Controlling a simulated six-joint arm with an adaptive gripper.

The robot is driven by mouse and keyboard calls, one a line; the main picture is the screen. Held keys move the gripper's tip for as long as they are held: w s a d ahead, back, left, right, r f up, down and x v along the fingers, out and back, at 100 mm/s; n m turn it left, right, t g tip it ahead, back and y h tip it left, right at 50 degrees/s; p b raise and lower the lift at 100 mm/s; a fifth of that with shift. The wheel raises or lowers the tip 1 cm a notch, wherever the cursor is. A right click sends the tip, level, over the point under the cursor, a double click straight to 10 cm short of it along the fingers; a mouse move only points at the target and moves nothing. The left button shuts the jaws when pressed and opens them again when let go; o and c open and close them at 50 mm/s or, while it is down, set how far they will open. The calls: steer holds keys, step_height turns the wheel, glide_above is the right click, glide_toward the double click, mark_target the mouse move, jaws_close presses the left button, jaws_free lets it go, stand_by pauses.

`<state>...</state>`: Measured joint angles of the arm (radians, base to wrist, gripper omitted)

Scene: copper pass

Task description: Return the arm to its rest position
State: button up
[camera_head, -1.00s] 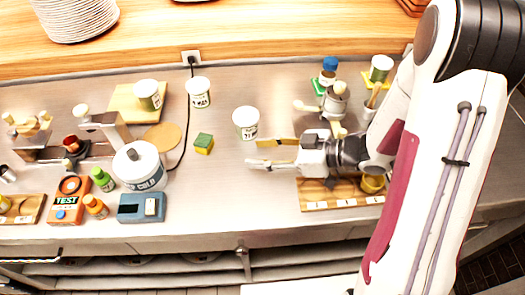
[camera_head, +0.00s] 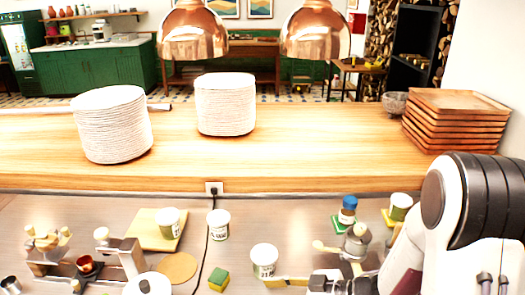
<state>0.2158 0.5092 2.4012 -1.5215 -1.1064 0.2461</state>
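My gripper (camera_head: 289,283) is at the bottom edge of the view, low over the steel counter, pointing left. One finger shows, just below and right of a white labelled tub (camera_head: 264,260). The other finger is cut off by the frame's bottom edge. A second ago both fingers showed spread apart with nothing seen between them. My arm comes in from the right side, and its lower part is out of view.
A green and yellow sponge (camera_head: 218,280) lies left of the gripper. A metal grinder-like device (camera_head: 356,243) and a blue-capped jar (camera_head: 348,210) stand behind it. Plate stacks (camera_head: 225,105) and wooden trays (camera_head: 456,125) rest on the raised wooden shelf (camera_head: 300,160).

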steer(key=shift+n+h, duration=0.4)
steer(key=shift+h, duration=0.4)
steer(key=a, duration=0.2)
steer(key=w+a+r, duration=0.1)
steer(key=a, duration=0.5)
steer(key=shift+w+r, duration=0.2)
steer(key=shift+r, duration=0.2)
steer(key=w+d+r+m+t+h, duration=0.5)
steer(key=w+d+r+h, duration=0.1)
steer(key=d+r, duration=0.5)
steer(key=s+d+r+m+h, duration=0.3)
steer(key=s+d+h, duration=0.1)
steer(key=d, duration=0.4)
steer(key=s+d+r+m+g+h, duration=0.2)
steer(key=s+d+m, duration=0.2)
steer(key=s+d, duration=0.45)
steer(key=s+a+f+m+g+y, duration=0.1)
steer(key=s+a, duration=0.3)
steer(key=s, duration=1)
steer(key=shift+s+a+f+m+g+y, duration=0.2)
steer(key=shift+s+m+g+y, duration=0.1)
steer(key=shift+m+g, duration=0.4)
